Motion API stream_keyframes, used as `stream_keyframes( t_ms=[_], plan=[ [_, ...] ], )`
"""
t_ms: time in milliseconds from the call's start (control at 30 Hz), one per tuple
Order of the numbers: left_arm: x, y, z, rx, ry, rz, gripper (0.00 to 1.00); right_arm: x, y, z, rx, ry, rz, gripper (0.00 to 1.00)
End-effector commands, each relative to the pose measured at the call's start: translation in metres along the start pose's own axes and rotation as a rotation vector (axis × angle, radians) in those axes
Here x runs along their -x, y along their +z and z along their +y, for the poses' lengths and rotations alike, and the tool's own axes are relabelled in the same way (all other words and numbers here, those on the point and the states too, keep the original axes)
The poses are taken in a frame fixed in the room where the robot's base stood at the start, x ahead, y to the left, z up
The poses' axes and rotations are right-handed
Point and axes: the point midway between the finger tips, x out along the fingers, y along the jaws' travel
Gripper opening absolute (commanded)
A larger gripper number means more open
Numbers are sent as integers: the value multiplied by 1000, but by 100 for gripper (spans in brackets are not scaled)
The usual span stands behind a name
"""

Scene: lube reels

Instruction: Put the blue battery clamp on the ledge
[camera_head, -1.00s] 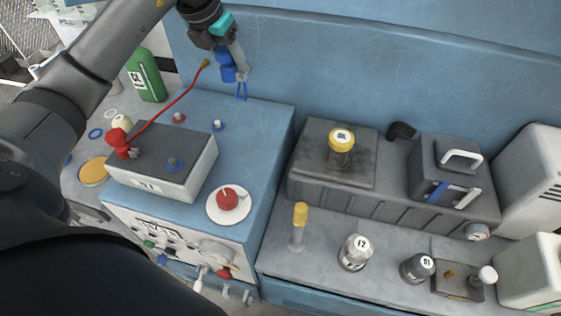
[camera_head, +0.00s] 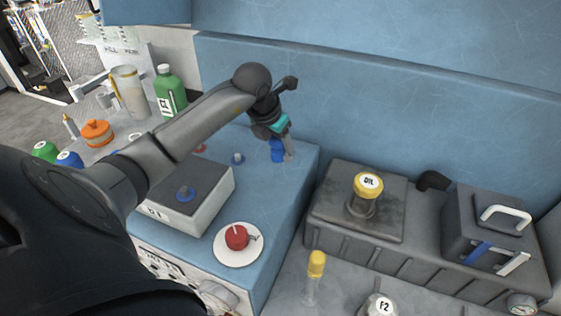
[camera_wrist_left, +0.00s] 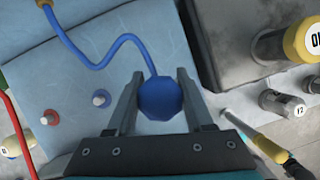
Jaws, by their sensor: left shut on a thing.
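My left gripper (camera_head: 282,154) is shut on the blue battery clamp (camera_head: 276,150), low at the back right of a blue-topped ledge (camera_head: 285,190). In the left wrist view, the clamp (camera_wrist_left: 160,98) is between the two fingers (camera_wrist_left: 160,100). A blue cable (camera_wrist_left: 125,42) runs from it over the pale blue surface. I cannot tell whether the clamp touches the surface. A grey battery box (camera_head: 205,210) with a dark top stands left of the gripper, partly behind my arm. The red clamp is hidden in the head view. My right gripper is not in view.
A red knob (camera_head: 237,237) on a white disc is near the ledge's front. A grey tank with a yellow-capped oil filler (camera_head: 368,186) lies right, below the ledge. A blue wall (camera_head: 400,90) rises behind.

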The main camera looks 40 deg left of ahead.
Motion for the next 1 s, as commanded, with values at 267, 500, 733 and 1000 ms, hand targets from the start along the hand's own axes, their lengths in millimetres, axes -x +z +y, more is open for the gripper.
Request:
stream_keyframes(
  t_ms=[267,500,733,1000],
  plan=[
    [-22,-9,0,1,-1,-1,0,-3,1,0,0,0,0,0],
    [-54,-23,0,1,-1,1,0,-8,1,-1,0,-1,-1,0],
    [-56,-23,0,-1,1,-2,0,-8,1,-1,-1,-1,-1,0],
    [-59,-24,0,-1,0,-1,62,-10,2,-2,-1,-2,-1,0]
  ],
)
